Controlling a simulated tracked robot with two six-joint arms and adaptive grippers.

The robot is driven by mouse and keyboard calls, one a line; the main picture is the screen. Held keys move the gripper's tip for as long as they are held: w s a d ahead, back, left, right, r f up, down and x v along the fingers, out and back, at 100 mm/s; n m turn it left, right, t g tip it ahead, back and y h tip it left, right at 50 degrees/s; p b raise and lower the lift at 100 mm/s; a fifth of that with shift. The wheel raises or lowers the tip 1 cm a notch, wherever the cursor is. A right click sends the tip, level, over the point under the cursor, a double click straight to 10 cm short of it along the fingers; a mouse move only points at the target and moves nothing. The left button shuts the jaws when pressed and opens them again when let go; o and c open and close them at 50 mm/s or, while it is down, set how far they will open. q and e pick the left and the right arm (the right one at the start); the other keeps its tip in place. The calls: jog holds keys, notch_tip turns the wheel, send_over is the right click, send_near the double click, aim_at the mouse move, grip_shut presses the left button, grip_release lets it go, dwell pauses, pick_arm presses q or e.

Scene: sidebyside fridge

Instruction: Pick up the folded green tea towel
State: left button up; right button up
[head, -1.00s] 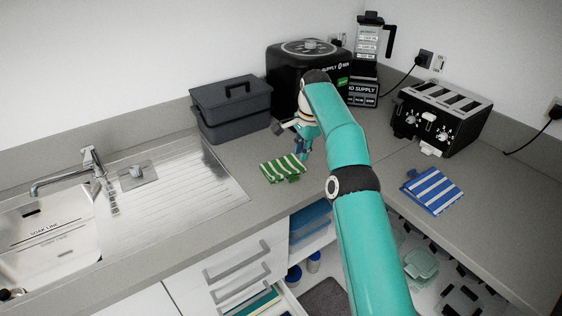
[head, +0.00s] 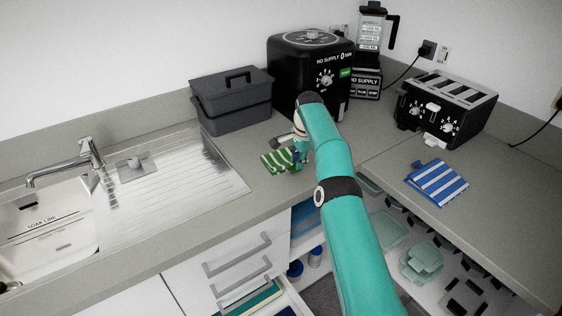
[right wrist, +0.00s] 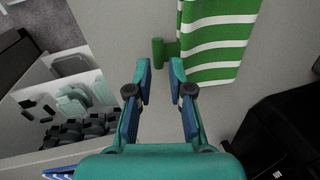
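The folded green tea towel (head: 274,161) with white stripes lies on the counter between the sink drainer and my right arm. My right gripper (head: 297,164) is low over the counter at the towel's right end and hides part of it. In the right wrist view the gripper (right wrist: 160,66) is open, with a gap between its blue fingertips and nothing in it. The towel (right wrist: 215,45) lies beyond and right of the fingertips there. A small green tab (right wrist: 158,50) sticks out from its side, ahead of the gap. My left gripper is not in view.
A grey lidded box (head: 231,100) and a black cooker (head: 305,70) stand behind the towel. A toaster (head: 447,108) and a blue striped towel (head: 438,183) are at the right. Open drawers (head: 400,235) are below the counter. The sink (head: 45,235) is at left.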

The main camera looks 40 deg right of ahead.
aim_at(286, 161)
jog(key=x, duration=0.4)
jog(key=shift+f+p, duration=0.25)
jog(key=shift+p, duration=0.15)
grip_shut()
jog(key=shift+r, duration=0.1)
